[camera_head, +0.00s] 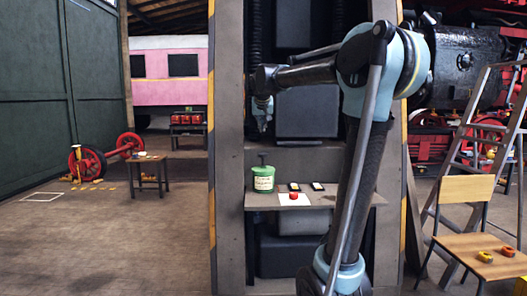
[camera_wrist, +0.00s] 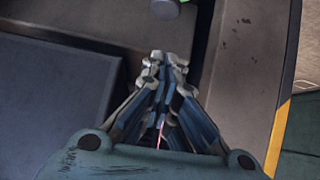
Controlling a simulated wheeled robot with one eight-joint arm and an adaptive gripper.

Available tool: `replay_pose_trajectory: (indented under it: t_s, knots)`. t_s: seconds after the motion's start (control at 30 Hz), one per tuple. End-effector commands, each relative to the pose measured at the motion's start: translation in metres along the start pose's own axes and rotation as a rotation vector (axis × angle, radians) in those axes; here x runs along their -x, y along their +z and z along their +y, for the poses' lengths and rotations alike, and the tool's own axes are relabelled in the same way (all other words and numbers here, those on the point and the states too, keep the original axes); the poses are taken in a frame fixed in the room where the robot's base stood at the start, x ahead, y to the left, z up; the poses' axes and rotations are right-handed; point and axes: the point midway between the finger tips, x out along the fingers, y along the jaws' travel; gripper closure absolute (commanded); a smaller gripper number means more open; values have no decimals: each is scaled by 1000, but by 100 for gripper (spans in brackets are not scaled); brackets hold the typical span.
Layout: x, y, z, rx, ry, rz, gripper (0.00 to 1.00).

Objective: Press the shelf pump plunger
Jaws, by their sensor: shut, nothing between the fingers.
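A green pump container (camera_head: 263,180) with a pale label stands upright on the shelf (camera_head: 262,202). Its dark plunger (camera_head: 262,158) sticks up from the top. My gripper (camera_head: 263,127) is shut and empty, pointing down, above the plunger with a visible gap. In the wrist view my gripper's fingertips (camera_wrist: 165,62) are together. A dark round thing with a bit of green (camera_wrist: 166,7) shows at the top edge there, probably the pump, mostly cut off.
A red button-like thing (camera_head: 293,196) lies on a white sheet beside the pump, with two small dark-and-white items behind it. A post with yellow-black stripes (camera_head: 212,150) borders the shelf on the left. A wooden chair (camera_head: 478,245) stands at right.

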Motion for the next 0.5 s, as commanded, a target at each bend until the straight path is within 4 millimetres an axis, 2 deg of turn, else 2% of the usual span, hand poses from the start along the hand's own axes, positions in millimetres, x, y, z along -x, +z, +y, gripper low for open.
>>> replay_pose_trajectory:
  t_s: [0.17,0.27,0.5]
  knots:
    - [-5,0,0,0,0,0,100]
    - [-14,0,0,0,0,0,100]
    - [-54,0,0,0,1,0,100]
